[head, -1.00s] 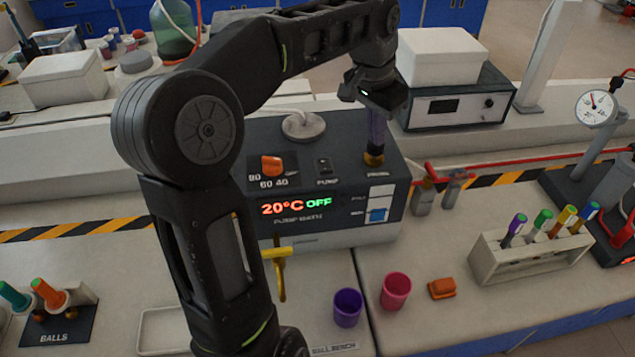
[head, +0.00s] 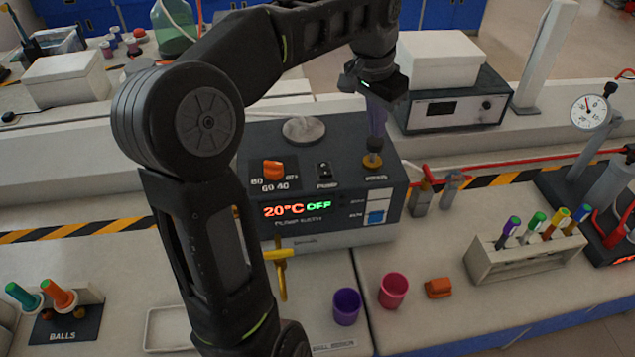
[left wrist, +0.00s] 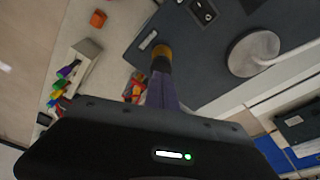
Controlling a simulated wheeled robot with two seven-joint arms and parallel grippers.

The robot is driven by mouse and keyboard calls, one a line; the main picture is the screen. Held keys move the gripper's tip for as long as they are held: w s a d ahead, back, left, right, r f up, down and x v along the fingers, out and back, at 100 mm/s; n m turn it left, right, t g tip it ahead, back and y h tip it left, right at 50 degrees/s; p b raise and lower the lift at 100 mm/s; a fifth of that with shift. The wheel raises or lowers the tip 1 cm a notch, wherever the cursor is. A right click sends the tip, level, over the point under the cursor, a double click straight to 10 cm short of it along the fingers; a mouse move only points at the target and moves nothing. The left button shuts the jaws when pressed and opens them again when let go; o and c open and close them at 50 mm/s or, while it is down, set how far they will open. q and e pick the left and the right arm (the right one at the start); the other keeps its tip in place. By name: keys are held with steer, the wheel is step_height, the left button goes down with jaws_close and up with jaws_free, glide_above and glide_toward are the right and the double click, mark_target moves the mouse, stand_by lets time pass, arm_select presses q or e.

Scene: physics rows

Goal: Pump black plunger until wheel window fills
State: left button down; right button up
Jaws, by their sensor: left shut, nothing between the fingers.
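The black plunger (head: 374,146) stands in a brass collar (head: 373,161) at the right of the pump bath's dark top. In the left wrist view the plunger (left wrist: 160,67) shows below its brass collar (left wrist: 161,52). My left gripper (head: 377,128) has purple fingers, is shut and empty, and points down right over the plunger. Whether its tips touch the plunger I cannot tell. The level window (head: 376,218) on the bath's front shows blue in its lower part. The display (head: 297,208) reads 20°C OFF. My right gripper is not in view.
An orange dial (head: 272,169) and a black switch (head: 324,170) sit left of the plunger. A grey round lid (head: 304,130) lies behind. A yellow tap (head: 279,262) sticks out in front. Purple (head: 347,307) and pink (head: 393,291) cups stand before the bath.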

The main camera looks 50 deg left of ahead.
arm_select(q)
step_height(320, 180, up, 3)
steer(key=p, duration=0.2)
steer(key=shift+p, duration=0.35)
steer(key=shift+r+p, duration=0.3)
steer(key=shift+r, duration=0.75)
steer(key=shift+f, duration=0.1)
